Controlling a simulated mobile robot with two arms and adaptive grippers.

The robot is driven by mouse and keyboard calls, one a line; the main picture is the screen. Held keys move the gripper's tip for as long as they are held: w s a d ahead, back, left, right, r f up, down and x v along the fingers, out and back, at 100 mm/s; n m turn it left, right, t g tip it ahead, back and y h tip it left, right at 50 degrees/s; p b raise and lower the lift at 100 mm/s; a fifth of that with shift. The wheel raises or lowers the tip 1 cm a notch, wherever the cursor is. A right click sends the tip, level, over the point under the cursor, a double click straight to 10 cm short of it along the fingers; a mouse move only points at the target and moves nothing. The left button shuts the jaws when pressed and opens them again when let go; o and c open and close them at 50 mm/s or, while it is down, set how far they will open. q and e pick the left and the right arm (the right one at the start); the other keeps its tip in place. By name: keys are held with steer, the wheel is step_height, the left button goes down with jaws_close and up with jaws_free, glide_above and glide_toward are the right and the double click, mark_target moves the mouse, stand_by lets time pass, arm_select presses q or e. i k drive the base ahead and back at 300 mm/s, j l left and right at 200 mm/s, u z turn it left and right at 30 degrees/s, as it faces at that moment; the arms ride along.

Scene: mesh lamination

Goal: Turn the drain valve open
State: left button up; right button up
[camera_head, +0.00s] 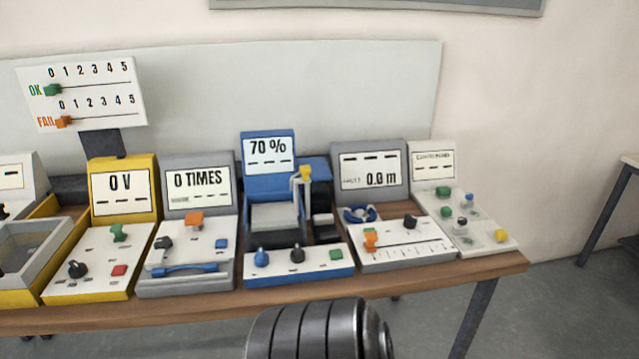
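No part is readably labelled as the drain valve, so I cannot tell which control it is. The blue station (270,189) in the middle shows 70 % on its screen. Its front panel carries a blue knob (261,257), a black knob (297,254) and a green button (335,254). A yellow-topped part (305,172) stands at its upper right. A grey open basin (40,237) is at the left edge, partly cut off. Neither gripper is in view; only a dark ribbed part of my own body shows at the bottom middle.
The wooden table (200,303) also holds a yellow 0 V station (122,192), a grey 0 TIMES station (196,180), a grey 0.0 m station (369,174) and a white panel (435,165). An OK/FAIL counter board (85,92) stands at the left.

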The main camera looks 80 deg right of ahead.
mark_target(298, 256)
steer(key=z, duration=2.5)
